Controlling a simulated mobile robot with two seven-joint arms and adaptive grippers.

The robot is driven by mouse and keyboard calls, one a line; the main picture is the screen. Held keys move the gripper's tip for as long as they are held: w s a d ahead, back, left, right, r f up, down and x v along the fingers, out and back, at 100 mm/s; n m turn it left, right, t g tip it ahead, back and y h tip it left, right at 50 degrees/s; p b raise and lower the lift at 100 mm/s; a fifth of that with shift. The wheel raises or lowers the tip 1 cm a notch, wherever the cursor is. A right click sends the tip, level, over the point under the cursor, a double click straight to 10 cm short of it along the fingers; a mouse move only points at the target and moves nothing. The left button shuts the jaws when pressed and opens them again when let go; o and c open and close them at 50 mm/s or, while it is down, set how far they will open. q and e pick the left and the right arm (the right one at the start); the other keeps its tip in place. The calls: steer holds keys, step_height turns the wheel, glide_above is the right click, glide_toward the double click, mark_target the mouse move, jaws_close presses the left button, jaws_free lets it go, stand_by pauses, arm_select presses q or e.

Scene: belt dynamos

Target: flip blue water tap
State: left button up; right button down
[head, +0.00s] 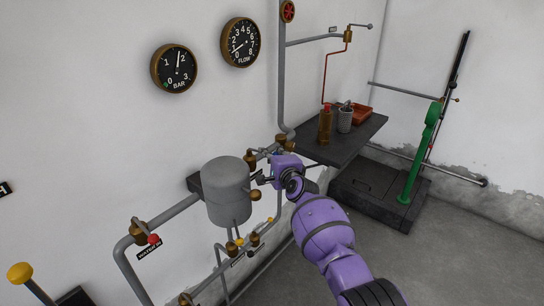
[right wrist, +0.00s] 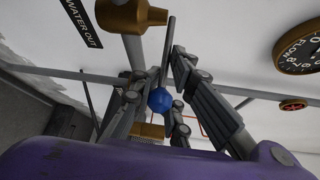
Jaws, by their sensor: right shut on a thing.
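The blue knob of the water tap (right wrist: 159,100) shows in the right wrist view, with a grey bar beside it. A brass fitting (right wrist: 130,16) and a WATER OUT label (right wrist: 82,20) are close by. My right gripper (right wrist: 157,80) has its fingers on both sides of the blue knob and is shut on the tap. In the head view my right gripper (head: 262,178) is at the pipes just right of the grey tank, and it mostly hides the tap. My left gripper is not in view.
A grey cylindrical tank (head: 226,190) stands close left of my right gripper. A red-handled valve (head: 153,239) is on the pipe at lower left. A dark shelf (head: 340,145) with a brass bottle (head: 325,128) is at right. Open floor (head: 440,265) lies lower right.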

steer(key=shift+w+r, duration=0.2)
steer(key=shift+r, duration=0.55)
steer(key=c, duration=1.8)
jaws_free()
steer(key=shift+c, duration=0.2)
steer(key=shift+s+f, duration=0.25)
steer(key=shift+f, duration=0.2)
steer(key=v, duration=1.2)
